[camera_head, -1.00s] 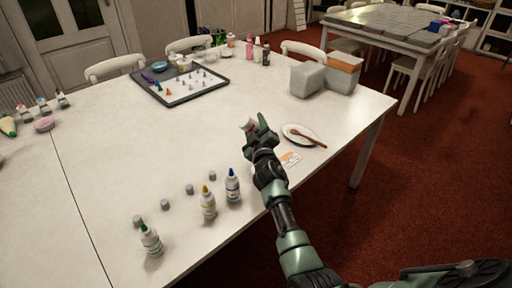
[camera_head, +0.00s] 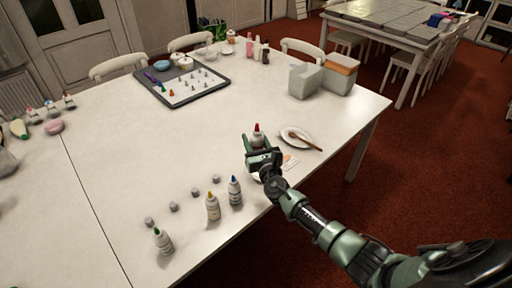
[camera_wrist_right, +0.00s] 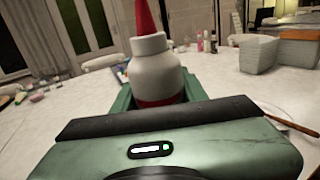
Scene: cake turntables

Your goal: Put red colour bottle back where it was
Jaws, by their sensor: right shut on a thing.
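The red colour bottle (camera_head: 257,138) is white with a red pointed tip and stands upright in my right gripper (camera_head: 260,151). In the right wrist view the bottle (camera_wrist_right: 154,72) is between the green jaws, with a red band low on its body. The gripper is shut on it. Its base is hidden by the gripper, so I cannot tell whether it touches the table (camera_head: 330,105). Bottles with a blue tip (camera_head: 235,191), an orange tip (camera_head: 212,207) and a green tip (camera_head: 163,241) stand in a row to the left and nearer. My left gripper is not in view.
Several small grey caps (camera_head: 196,193) lie behind the bottle row. A plate (camera_head: 290,132) with a brown utensil is just right of the gripper, beside a card (camera_head: 290,162). A tray (camera_head: 160,95) with nozzles and grey boxes (camera_head: 304,80) stand farther back. The table's middle is clear.

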